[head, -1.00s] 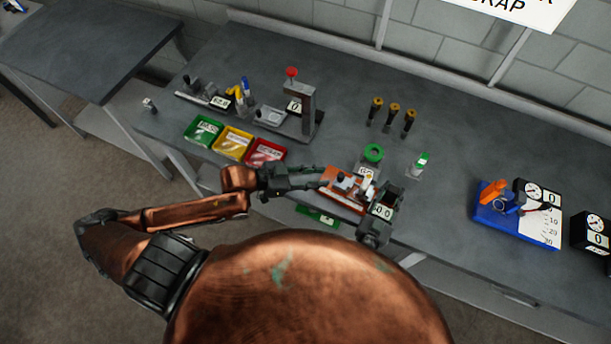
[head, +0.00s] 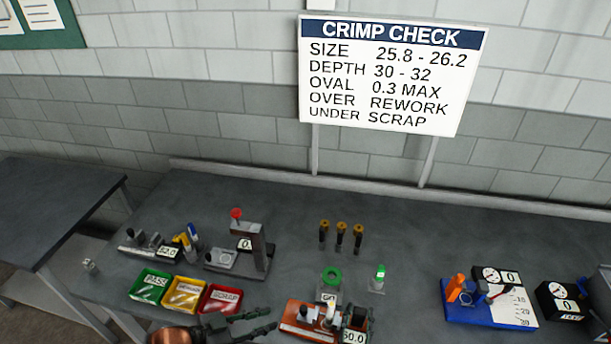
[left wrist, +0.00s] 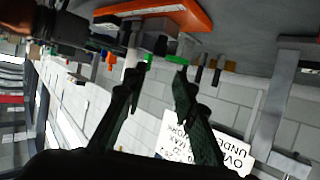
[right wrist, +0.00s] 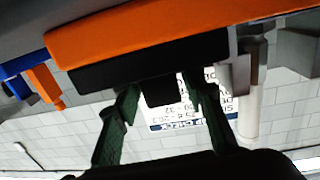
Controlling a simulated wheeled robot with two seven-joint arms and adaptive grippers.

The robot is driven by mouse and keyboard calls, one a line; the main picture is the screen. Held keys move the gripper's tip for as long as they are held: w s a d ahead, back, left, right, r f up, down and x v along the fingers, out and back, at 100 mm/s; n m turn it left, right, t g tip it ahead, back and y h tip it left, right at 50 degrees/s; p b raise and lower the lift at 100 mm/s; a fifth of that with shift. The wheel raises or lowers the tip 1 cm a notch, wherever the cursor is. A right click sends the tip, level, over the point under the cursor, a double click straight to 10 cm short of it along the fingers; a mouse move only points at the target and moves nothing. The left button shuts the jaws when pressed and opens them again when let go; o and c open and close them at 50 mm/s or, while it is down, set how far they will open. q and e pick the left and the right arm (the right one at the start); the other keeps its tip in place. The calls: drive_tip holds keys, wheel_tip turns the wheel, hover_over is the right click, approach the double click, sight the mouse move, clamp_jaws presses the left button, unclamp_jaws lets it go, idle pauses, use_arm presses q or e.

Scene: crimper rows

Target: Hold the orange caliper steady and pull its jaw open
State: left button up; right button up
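The orange caliper (head: 300,324) lies at the table's front edge in the head view, with a grey jaw part on top and a display that seems to read 60.0 (head: 354,337). My left gripper (head: 268,319) is open and empty, left of it. In the left wrist view the caliper (left wrist: 165,17) is beyond the spread fingers (left wrist: 163,78). In the right wrist view the caliper's orange bar (right wrist: 140,36) runs across the top. My right gripper (right wrist: 162,92) has its fingers apart, one on each side of a small black block (right wrist: 160,92); contact is unclear.
Green, yellow and red bins (head: 184,293) stand left of the caliper. A green-ringed stand (head: 331,276) and a green-capped bottle (head: 379,278) are just behind it. A blue gauge board (head: 485,313) is at the right. Grey table is free between them.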

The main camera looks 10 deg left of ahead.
drive_tip(key=shift+o, duration=1.1)
